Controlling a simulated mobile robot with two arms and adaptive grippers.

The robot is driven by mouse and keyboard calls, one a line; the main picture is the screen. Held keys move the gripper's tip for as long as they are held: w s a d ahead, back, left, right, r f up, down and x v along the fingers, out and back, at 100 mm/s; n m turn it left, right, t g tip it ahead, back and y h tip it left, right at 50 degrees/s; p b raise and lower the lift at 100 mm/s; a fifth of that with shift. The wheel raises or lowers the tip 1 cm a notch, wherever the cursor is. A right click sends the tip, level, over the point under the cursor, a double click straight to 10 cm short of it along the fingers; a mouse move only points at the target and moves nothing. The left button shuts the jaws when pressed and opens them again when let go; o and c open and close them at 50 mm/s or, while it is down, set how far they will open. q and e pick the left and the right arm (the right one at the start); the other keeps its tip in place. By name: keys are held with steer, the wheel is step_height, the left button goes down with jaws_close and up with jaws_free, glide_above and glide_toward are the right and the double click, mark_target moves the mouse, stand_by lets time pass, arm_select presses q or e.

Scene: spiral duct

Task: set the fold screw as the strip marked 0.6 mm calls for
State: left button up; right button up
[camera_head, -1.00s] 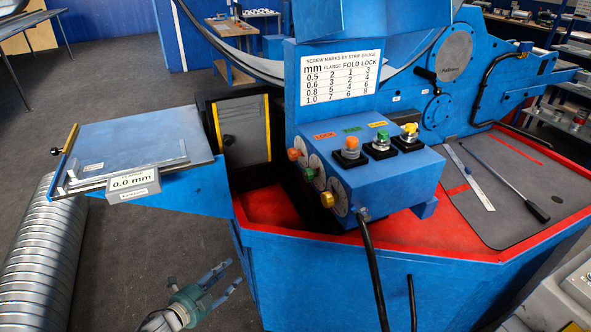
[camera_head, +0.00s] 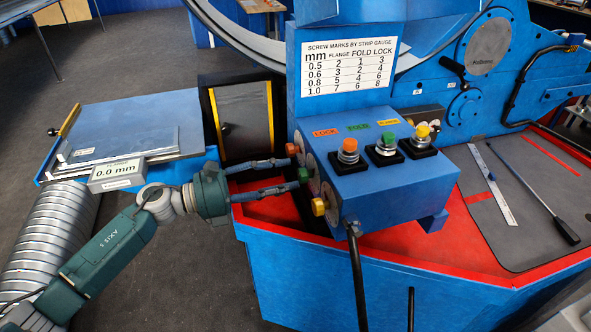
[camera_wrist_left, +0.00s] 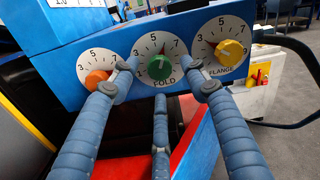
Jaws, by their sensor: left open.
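The green fold screw knob (camera_head: 303,174) is on the left face of the blue control box, between the orange and yellow knobs. No strip marking is legible.
The orange lock knob (camera_wrist_left: 97,79) and yellow flange knob (camera_wrist_left: 229,52) flank the fold dial closely. Buttons (camera_head: 387,150) stand on top of the box. A ruler (camera_head: 494,185) and rod lie on the right mat.

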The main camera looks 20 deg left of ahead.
mark_target(299, 177)
arm_select(q)
steer(key=p+x, duration=0.1)
steer(key=x, duration=0.2)
steer(key=shift+w+d, duration=0.1)
steer(key=shift+w, duration=0.05)
arm_select(e)
steer(key=w, duration=0.1)
steer(key=w+r, duration=0.1)
steer(key=w+d, duration=0.1)
steer(key=shift+r, duration=0.25)
steer(key=shift+s, duration=0.15)
arm_select(q)
steer(key=c, duration=1.2)
steer(key=shift+o, duration=0.2)
arm_select(e)
steer(key=shift+s+d, duration=0.15)
steer(key=shift+s, duration=0.35)
arm_select(q)
steer(key=shift+n, duration=0.3)
